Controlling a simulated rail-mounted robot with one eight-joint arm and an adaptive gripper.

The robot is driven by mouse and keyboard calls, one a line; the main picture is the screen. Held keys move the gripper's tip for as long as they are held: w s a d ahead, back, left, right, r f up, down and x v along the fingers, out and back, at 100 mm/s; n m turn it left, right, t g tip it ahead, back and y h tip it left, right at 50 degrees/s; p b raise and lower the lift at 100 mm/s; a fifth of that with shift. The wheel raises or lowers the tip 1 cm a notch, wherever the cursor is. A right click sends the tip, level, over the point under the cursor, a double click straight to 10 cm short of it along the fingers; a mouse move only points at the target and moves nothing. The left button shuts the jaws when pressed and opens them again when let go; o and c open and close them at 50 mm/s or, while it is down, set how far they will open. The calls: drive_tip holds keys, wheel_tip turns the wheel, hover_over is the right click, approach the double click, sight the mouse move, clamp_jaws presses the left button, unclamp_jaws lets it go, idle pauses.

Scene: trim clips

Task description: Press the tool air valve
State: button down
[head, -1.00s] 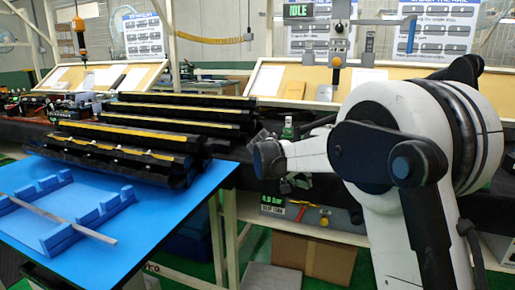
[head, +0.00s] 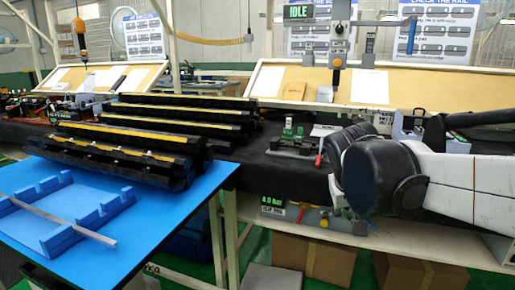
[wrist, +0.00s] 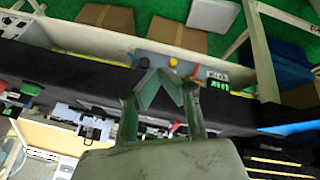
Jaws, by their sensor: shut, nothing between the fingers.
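A grey air unit (head: 343,222) sits under the bench edge in the head view, with a green pressure display (head: 272,203) reading about 4.0 Bar. A red handle (head: 302,212) and a yellow knob (head: 324,222) are on it; I cannot tell which part is the valve. In the wrist view the yellow knob (wrist: 173,62), red handle (wrist: 196,71) and display (wrist: 218,80) show beyond my gripper (wrist: 160,82). My gripper is shut and empty, pointing towards the unit, apparently apart from it. In the head view my arm mostly hides the fingers.
The dark bench top (head: 265,165) lies above the unit and carries a small green-and-grey fixture (head: 292,140). A blue table (head: 130,220) with black rails stands at left. Cardboard boxes (head: 312,260) sit below the unit. A status screen (head: 298,11) reads IDLE.

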drive_tip(key=s+a+f+t+y, duration=0.1)
drive_tip(key=s+f+y, duration=0.15)
drive_tip(key=s, duration=0.65)
drive_tip(key=s+f+t+y, duration=0.1)
drive_tip(key=s+f, duration=0.3)
drive_tip(key=s, duration=0.5)
wheel_tip(320, 180, up, 13)
drive_tip(key=p, duration=1.3)
drive_tip(key=shift+a, duration=0.25)
drive_tip(key=shift+w+h, duration=0.2)
drive_tip(key=shift+h, duration=0.05)
